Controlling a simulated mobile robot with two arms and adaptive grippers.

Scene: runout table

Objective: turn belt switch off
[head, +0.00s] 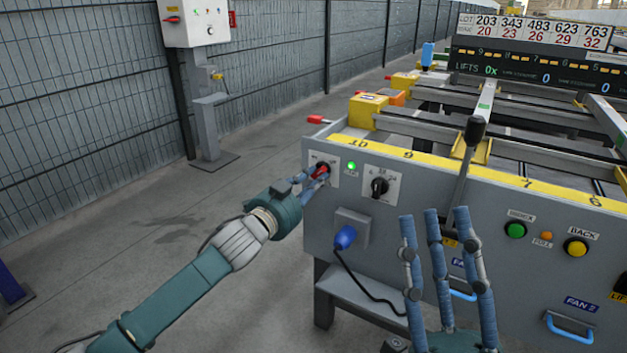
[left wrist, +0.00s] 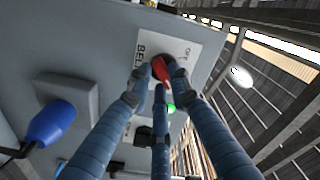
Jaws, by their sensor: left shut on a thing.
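The belt switch (head: 320,171) is a red-handled rotary knob on a white plate at the left end of the grey machine panel. My left gripper (head: 308,178) reaches it from the left, with its fingers closed around the red handle. In the left wrist view the red handle (left wrist: 161,70) sits between the blue fingertips, in front of a plate lettered "BEL", the rest hidden. A green lamp (head: 351,166) beside the switch is lit. My right gripper (head: 440,225) stands with its fingers raised and spread apart, empty, in front of the panel.
A black rotary knob (head: 379,187) is right of the lamp. A blue plug (head: 345,237) with a black cable juts from the panel below. A black-knobbed lever (head: 474,130) and green (head: 515,230) and yellow (head: 576,246) buttons are further right.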

